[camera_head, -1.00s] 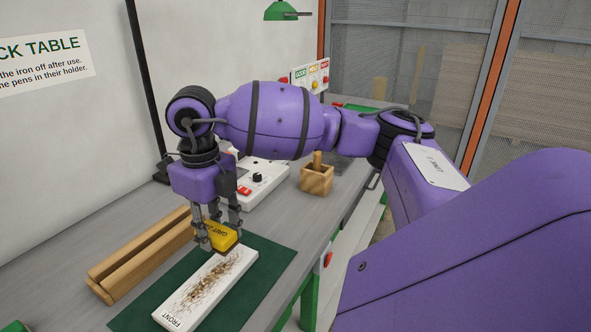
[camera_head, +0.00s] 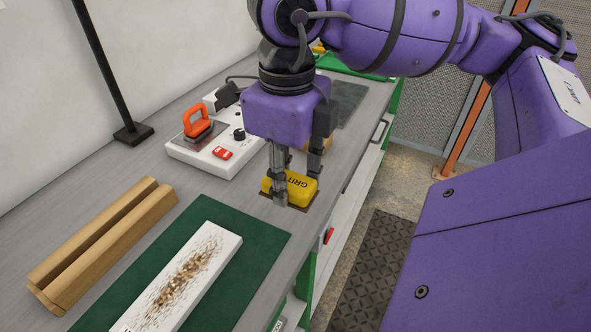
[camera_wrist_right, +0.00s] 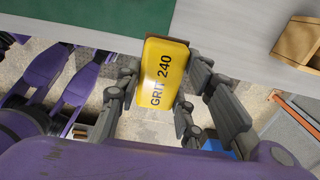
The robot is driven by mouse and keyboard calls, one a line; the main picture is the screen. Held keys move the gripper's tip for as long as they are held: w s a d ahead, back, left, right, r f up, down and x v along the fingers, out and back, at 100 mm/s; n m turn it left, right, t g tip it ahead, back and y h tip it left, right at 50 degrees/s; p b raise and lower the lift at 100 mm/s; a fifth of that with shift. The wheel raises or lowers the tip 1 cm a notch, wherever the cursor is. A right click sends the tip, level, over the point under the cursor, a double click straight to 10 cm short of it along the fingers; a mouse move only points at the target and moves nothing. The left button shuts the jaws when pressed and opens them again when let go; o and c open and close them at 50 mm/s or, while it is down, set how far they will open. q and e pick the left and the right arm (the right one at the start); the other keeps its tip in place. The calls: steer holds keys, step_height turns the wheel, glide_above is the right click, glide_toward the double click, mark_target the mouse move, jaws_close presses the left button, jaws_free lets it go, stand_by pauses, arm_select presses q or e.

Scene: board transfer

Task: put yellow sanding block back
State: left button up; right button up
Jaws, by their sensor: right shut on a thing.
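The yellow sanding block (camera_head: 300,188), marked GRIT, is between the fingers of my right gripper (camera_head: 295,186), which is shut on it. It is near the front table edge, just right of the green mat. A brown layer or patch shows under it; I cannot tell which, nor whether the block touches the table. In the right wrist view the block (camera_wrist_right: 165,72) reads GRIT 240 and lies between the right gripper's fingers (camera_wrist_right: 166,92). A white board (camera_head: 185,275) with brown scuffs lies on the green mat (camera_head: 262,235). My left gripper is not in view.
A wooden trough (camera_head: 105,240) lies left of the mat. A white station (camera_head: 215,150) with an orange-handled tool (camera_head: 197,122) stands behind. A wooden box (camera_wrist_right: 300,42) shows in the wrist view. The floor lies beyond the front edge.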

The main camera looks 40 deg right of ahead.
steer(key=w+d+f, duration=0.2)
steer(key=w+f, duration=0.1)
steer(key=w+d+f, duration=0.2)
steer(key=w, duration=0.2)
steer(key=w+d+f, duration=0.2)
steer(key=w+f, duration=0.1)
steer(key=shift+w+d+f+p, duration=0.2)
steer(key=shift+d+f+p, duration=0.15)
steer(key=shift+d+p, duration=0.05)
steer(key=shift+w+d+f, duration=0.15)
steer(key=shift+w+f, duration=0.1)
steer(key=shift+f, duration=0.1)
steer(key=shift+w+d+f, duration=0.1)
steer(key=shift+w+f, duration=0.1)
steer(key=shift+f, duration=1.55)
steer(key=shift+f, duration=0.15)
steer(key=shift+f, duration=0.15)
steer(key=o, duration=1)
